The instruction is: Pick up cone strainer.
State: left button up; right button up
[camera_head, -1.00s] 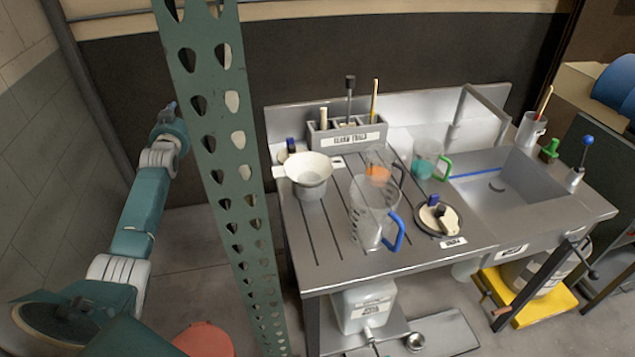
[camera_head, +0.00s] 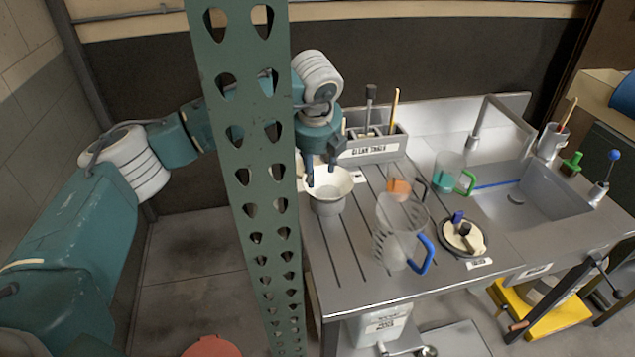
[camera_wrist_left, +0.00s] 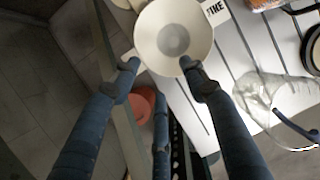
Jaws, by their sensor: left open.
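The cone strainer (camera_head: 329,204) is a cream-white funnel shape with a wide rim. It stands upright at the left end of the metal drainboard. My left gripper (camera_head: 322,172) is open above it, its fingers pointing down at the rim. In the left wrist view the strainer (camera_wrist_left: 172,30) shows its open bowl. The open fingertips of my left gripper (camera_wrist_left: 160,66) are at the rim's lower edge in that view, one on either side. Whether they touch it, I cannot tell. My right gripper is not in view.
A clear jug (camera_head: 398,245) with a blue handle stands right of the strainer. A grey tool holder (camera_head: 372,148) is behind. A jug with a green handle (camera_head: 447,172) is near the sink (camera_head: 530,203). A green perforated post (camera_head: 250,150) stands in front of my left arm.

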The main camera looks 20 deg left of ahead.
aim_at(305, 186)
pick_arm(q)
jog(key=shift+y, duration=0.6)
jog(key=a+f, duration=0.1)
jog(key=w+f+p, duration=0.1)
jog(key=f, duration=0.1)
jog(key=a+f, duration=0.1)
jog(key=shift+w+a+f+p, duration=0.2)
jog(key=shift+w+a+p, duration=0.1)
jog(key=shift+w+p, duration=0.05)
jog(key=shift+a+f, duration=0.1)
jog(key=shift+f, duration=0.15)
jog(key=shift+w+a+f+p, duration=0.1)
jog(key=shift+a+f+p, duration=0.1)
jog(key=shift+p, duration=0.2)
jog(key=p+x, duration=0.2)
jog(key=x, duration=0.1)
jog(key=shift+f, duration=0.3)
jog(key=shift+w+a+f, duration=0.15)
jog(key=shift+f, duration=0.35)
jog(key=c, duration=0.5)
jog(key=shift+c, duration=0.2)
